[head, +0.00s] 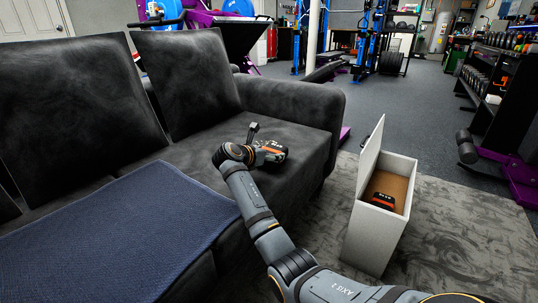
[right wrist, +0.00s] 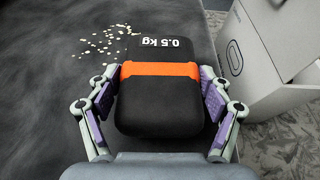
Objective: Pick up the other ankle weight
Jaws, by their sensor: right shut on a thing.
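A black ankle weight (head: 274,149) with an orange band is on the seat of the dark sofa. In the right wrist view this ankle weight (right wrist: 160,105) shows white "0.5 kg" lettering. My right gripper (right wrist: 159,78) is shut on it, with a finger against each side. In the head view my right gripper (head: 258,152) is partly hidden behind its own wrist. Another black and orange ankle weight (head: 383,200) lies inside the white box to the right. My left gripper is not in view.
The white box (head: 375,240) stands on the grey rug (head: 455,240), its lid (head: 370,158) raised at the left. The sofa armrest (head: 300,103) is beyond the held weight. Pale crumbs (right wrist: 105,40) lie on the seat. A blue blanket (head: 120,225) covers the nearer seat.

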